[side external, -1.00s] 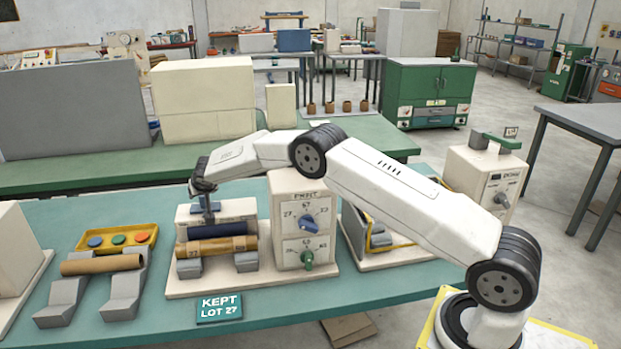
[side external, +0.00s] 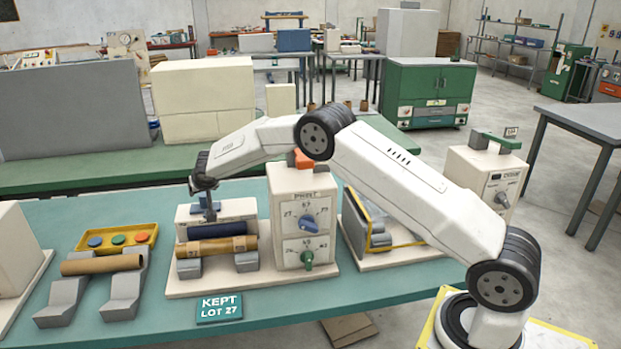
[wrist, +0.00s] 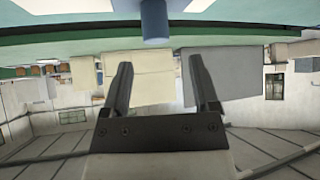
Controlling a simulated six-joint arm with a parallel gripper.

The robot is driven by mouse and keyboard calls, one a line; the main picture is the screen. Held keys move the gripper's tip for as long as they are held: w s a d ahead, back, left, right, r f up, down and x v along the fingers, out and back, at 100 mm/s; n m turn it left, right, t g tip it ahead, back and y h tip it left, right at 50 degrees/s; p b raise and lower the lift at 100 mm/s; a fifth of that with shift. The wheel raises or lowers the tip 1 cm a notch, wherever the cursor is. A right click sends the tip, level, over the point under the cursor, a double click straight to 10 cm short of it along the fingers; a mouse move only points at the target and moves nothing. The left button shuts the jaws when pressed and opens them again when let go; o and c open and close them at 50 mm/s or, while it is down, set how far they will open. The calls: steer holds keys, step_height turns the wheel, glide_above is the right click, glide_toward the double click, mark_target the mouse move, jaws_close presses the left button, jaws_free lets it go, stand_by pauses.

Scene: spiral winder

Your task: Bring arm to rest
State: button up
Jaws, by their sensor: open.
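My gripper (side external: 209,212) is at the winder in the side view, with its fingers pointing down just behind the dark blue roller (side external: 218,231). In the wrist view my gripper (wrist: 158,82) has its two fingers spread apart with nothing between them. A brown tube (side external: 217,247) lies in front of the roller on grey supports. The winder's control box (side external: 302,215) stands right of them, with a blue dial and a green knob on its face. Whether the fingers touch the roller is not clear.
Another brown tube (side external: 102,264) rests on grey cradles at the left, before a yellow button tray (side external: 117,238). A yellow-framed guard unit (side external: 380,232) stands right of the control box. A white box with a dial (side external: 485,175) is farther right. The teal bench (side external: 380,290) is clear at front right.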

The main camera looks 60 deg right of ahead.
steer(key=s+a+r+n+g+y, duration=0.1)
steer(key=s+a+n+g+y, duration=0.1)
steer(key=s, duration=1.9)
steer(key=s+a+n+g+y, duration=0.2)
steer(key=s+a, duration=0.3)
steer(key=s, duration=1.7)
steer(key=shift+r+n+g, duration=0.4)
steer(key=shift+n+g, duration=0.3)
